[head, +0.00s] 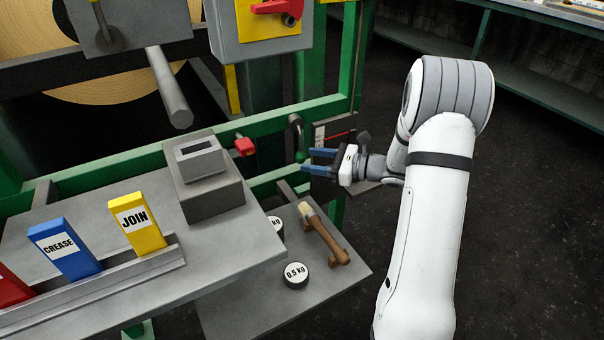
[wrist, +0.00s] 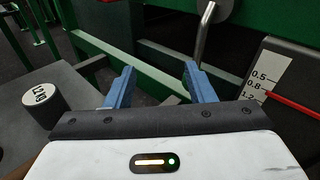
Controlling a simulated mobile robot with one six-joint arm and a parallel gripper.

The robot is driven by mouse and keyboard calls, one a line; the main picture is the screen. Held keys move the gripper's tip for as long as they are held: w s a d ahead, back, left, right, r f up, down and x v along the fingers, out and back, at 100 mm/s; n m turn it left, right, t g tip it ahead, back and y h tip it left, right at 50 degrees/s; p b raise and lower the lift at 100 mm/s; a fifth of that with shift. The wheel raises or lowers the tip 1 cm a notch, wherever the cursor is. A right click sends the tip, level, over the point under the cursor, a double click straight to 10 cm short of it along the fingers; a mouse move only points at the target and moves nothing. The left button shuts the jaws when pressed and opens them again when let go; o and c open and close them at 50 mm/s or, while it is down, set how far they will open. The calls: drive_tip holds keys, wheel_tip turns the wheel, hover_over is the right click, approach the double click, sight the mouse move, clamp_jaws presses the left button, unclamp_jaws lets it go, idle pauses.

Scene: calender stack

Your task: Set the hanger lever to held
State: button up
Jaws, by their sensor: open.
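A short lever (head: 297,128) hangs from a round hub on the green frame, left of the scale plate; it looks like the hanger lever, but I see no label on it. In the wrist view its grey rod (wrist: 205,35) slants down from the hub, and its lower end is hidden behind the right finger. My gripper (head: 306,161) is open with nothing between its blue fingers. Its fingertips are close to the lever's lower end in the head view; I cannot tell whether they touch. The fingers also show in the wrist view (wrist: 159,68).
A scale plate (wrist: 267,75) with a red pointer (wrist: 295,104) stands close on the right. A 1.2 kg weight (wrist: 45,100) and a 0.5 kg weight (head: 295,274) are on the low shelf. A red knob (head: 244,146) juts out left of the lever.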

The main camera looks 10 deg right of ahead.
sight(303, 155)
drive_tip(key=w+d+f+m+t+b, duration=0.1)
drive_tip(key=w+d+f+m+t, duration=0.1)
drive_tip(key=w+d+f+m, duration=0.15)
drive_tip(key=shift+n+t, duration=0.35)
drive_tip(key=shift+t, duration=0.05)
drive_tip(key=x, duration=0.2)
drive_tip(key=b+x, duration=0.1)
drive_tip(key=x, duration=0.1)
drive_tip(key=b+x, duration=0.1)
drive_tip(key=x, duration=0.2)
drive_tip(key=shift+s+a+f, duration=0.15)
drive_tip(key=shift+a+f, duration=0.1)
drive_tip(key=shift+c, duration=0.4)
drive_tip(key=shift+r, duration=0.1)
clamp_jaws()
drive_tip(key=shift+d, duration=0.4)
drive_tip(key=shift+a, duration=0.1)
